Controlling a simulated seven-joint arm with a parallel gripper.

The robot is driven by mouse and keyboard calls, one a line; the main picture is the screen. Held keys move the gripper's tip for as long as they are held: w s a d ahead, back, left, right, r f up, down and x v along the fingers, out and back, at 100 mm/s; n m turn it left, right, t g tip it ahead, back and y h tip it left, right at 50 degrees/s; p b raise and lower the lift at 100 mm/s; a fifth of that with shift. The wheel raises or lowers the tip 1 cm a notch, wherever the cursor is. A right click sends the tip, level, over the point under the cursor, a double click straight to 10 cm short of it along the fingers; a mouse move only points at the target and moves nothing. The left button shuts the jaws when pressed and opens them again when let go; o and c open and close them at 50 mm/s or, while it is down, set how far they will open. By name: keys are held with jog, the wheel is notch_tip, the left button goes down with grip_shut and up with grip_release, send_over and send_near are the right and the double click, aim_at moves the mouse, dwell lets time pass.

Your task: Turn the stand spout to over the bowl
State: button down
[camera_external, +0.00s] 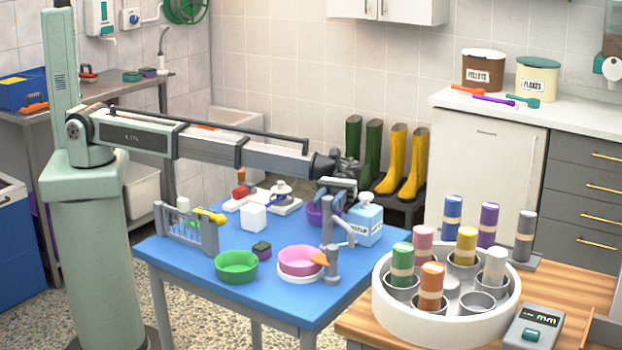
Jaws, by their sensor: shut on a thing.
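A grey stand (333,268) is at the front right of the blue table, with an upright post and side bars. Its orange spout tip (320,258) points left and overlaps the right rim of the pink bowl (300,256) in this view. The pink bowl sits on a white round base (292,279). My gripper (338,190) reaches down from above at the top of the stand and is shut on part of it. The fingertips are small here, and the exact grasped part is hard to make out.
A green bowl (237,266) and a small dark block (261,250) are left of the pink bowl. A purple bowl (316,214) and a pump bottle (365,222) are close behind the stand. A rack (187,230) is at left. A white round carousel (446,317) stands to the right.

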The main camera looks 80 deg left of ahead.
jog(key=c, duration=0.8)
grip_release()
jog(key=shift+a, duration=0.1)
jog(key=v, duration=1.3)
jog(key=shift+w+a, duration=0.25)
